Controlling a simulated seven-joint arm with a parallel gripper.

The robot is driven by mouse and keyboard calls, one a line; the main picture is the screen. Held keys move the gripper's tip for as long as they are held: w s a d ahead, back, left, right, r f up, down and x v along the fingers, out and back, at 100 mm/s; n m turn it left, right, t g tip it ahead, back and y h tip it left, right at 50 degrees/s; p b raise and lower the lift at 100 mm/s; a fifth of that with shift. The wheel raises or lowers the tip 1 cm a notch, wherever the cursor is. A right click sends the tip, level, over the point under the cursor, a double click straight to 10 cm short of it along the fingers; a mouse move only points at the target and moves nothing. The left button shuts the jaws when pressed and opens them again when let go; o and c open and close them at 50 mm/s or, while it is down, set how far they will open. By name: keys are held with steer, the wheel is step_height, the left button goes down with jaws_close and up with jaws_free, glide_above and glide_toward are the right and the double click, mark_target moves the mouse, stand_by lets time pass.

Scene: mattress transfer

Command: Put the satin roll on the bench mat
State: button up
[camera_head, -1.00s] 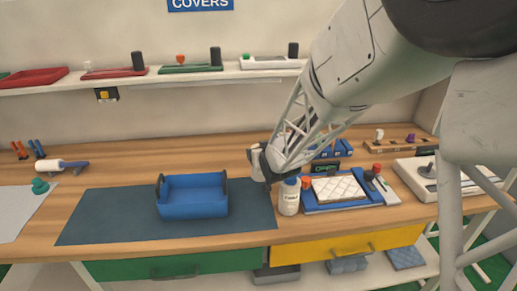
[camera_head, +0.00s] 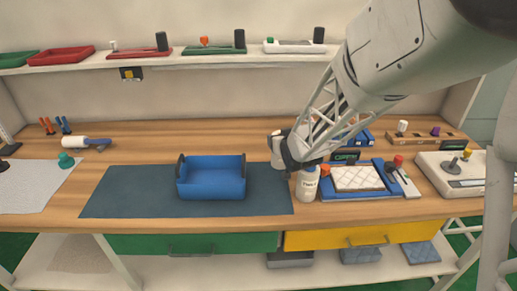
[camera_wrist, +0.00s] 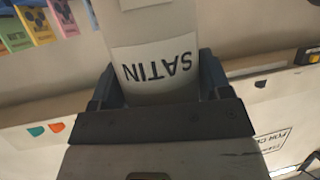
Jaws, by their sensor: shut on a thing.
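The satin roll (camera_wrist: 160,72) is a pale cylinder with a white label reading SATIN, upside down in the wrist view. My gripper (camera_wrist: 158,92) is shut on it, with a dark finger on each side. In the head view the roll (camera_head: 276,151) shows as a small pale upright shape at my gripper (camera_head: 286,156), by the right end of the bench mat. Its lower end is partly hidden, and I cannot tell its height above the bench. The bench mat (camera_head: 130,192) is a dark blue-grey sheet lying flat on the wooden bench.
A blue open bin (camera_head: 211,182) stands on the mat's middle. A white bottle (camera_head: 307,185) stands just right of the mat, near my gripper. A blue tray with a quilted pad (camera_head: 357,178) lies further right. The mat's left part is bare.

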steer(key=shift+r, duration=0.1)
steer(key=s+d+r, duration=0.2)
steer(key=d+r, duration=0.3)
steer(key=r, duration=0.4)
steer(key=s+d+r, duration=0.1)
steer(key=d+r, duration=0.3)
steer(key=r, duration=0.5)
steer(key=s+a+f+n+y, duration=0.1)
steer(key=s+f, duration=0.4)
steer(key=s, duration=0.4)
steer(key=s+a+f+n+y, duration=0.15)
steer(key=s+f, duration=0.25)
steer(key=s, duration=0.5)
steer(key=s+a+f+n+g+y, duration=0.2)
steer(key=s+a+f, duration=0.4)
steer(key=f, duration=0.3)
steer(key=shift+s+a, duration=0.15)
steer(key=shift+a, duration=0.4)
steer(key=w+a+f, duration=0.1)
steer(key=w+a, duration=0.1)
steer(key=w, duration=1.3)
steer(key=shift+w+a+f, duration=0.2)
steer(key=shift+w+a, duration=0.1)
steer(key=shift+w, duration=0.1)
